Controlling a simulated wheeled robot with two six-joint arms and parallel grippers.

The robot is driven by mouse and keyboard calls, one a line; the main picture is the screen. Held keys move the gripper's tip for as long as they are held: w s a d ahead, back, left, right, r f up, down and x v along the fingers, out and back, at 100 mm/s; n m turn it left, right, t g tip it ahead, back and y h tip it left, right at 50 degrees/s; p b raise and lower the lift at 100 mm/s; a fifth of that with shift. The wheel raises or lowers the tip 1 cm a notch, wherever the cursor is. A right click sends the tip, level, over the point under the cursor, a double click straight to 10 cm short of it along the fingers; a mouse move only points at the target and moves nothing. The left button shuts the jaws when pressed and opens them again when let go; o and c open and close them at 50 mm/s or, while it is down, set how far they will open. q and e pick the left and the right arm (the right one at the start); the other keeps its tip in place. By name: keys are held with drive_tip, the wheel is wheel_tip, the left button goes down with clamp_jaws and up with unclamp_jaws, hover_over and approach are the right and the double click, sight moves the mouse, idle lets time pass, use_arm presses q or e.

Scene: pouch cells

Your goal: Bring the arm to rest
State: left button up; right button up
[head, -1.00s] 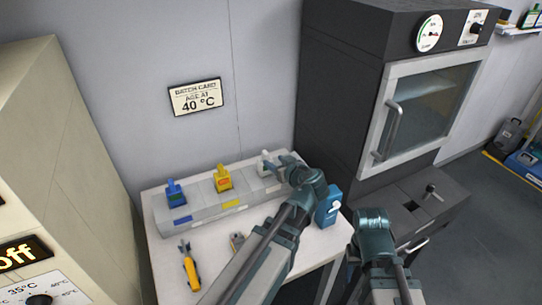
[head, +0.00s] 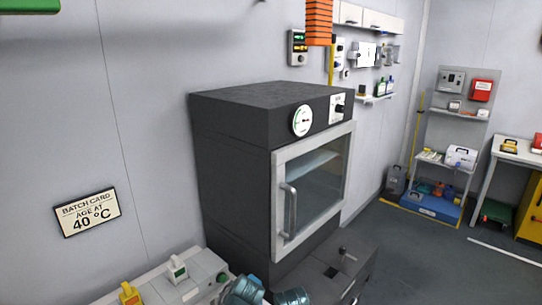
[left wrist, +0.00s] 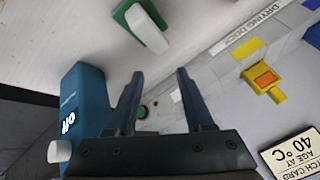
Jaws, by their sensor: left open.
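My left gripper (left wrist: 158,78) is open and empty in the left wrist view, with bare pale surface between and beyond its fingers. Its fingers are apart from the white-and-green clip (left wrist: 148,28) at the top and the yellow clip (left wrist: 264,79) at the right. A blue box with a white knob (left wrist: 78,110) stands close beside it on the left. In the head view only teal parts of my arms show at the bottom edge. The left fingers are not clear there, and my right gripper is not in view.
The grey bench block (head: 155,290) carries a white clip (head: 177,268) and a yellow clip (head: 130,294). A dark oven (head: 235,150) stands behind my arms, with a lever unit (head: 345,265) low in front. A batch card (head: 87,213) hangs on the wall. Open floor (head: 430,265) lies at right.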

use_arm(q)
drive_tip(key=s+d+f+m+g+h, duration=0.2)
drive_tip(key=s+d+m+g+h, duration=0.2)
drive_tip(key=s+d+m, duration=0.3)
drive_tip(key=s+d, duration=0.3)
drive_tip(key=shift+s+f+p, duration=0.15)
drive_tip(key=shift+f+p, duration=0.1)
drive_tip(key=shift+p, duration=0.05)
